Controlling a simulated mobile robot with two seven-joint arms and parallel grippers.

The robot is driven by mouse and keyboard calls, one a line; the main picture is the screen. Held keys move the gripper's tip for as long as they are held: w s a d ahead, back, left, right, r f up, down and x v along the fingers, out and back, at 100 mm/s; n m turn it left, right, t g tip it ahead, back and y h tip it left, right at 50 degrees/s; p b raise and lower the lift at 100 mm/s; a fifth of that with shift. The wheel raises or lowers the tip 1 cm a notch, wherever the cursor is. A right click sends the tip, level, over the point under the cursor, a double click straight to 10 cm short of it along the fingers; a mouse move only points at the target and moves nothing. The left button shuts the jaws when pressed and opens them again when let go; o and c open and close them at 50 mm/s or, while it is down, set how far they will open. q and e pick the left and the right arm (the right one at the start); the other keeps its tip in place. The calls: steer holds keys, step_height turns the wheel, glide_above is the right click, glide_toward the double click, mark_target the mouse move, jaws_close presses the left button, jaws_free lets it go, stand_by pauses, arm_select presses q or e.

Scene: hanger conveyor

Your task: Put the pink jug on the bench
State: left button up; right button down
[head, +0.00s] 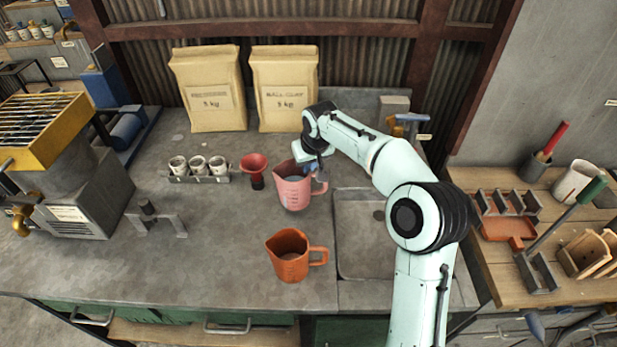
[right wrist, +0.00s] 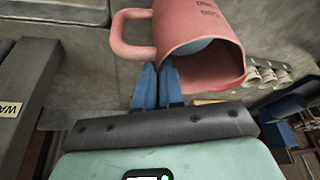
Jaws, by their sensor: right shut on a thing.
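The pink jug (head: 293,192) is upright over the grey bench (head: 210,245), just left of the sink. I cannot tell whether its base touches the bench. My right gripper (head: 312,167) reaches it from above and right. In the right wrist view, the blue fingers (right wrist: 158,90) are shut on the rim of the jug (right wrist: 195,25), beside its handle. My left gripper is not in view.
An orange jug (head: 289,258) stands in front of the pink one. A red funnel-like cup (head: 254,168) and a rack of small white cups (head: 200,177) stand to the left. Two paper sacks (head: 285,95) stand behind. The sink (head: 362,238) is at right; the bench's front left is clear.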

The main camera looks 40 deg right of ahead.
steer(key=shift+f, duration=2)
steer(key=shift+b, duration=0.3)
steer(key=shift+f, duration=0.15)
steer(key=c, duration=1.3)
jaws_free()
steer(key=shift+o, duration=0.2)
steer(key=v, duration=1.2)
steer(key=shift+p, duration=0.3)
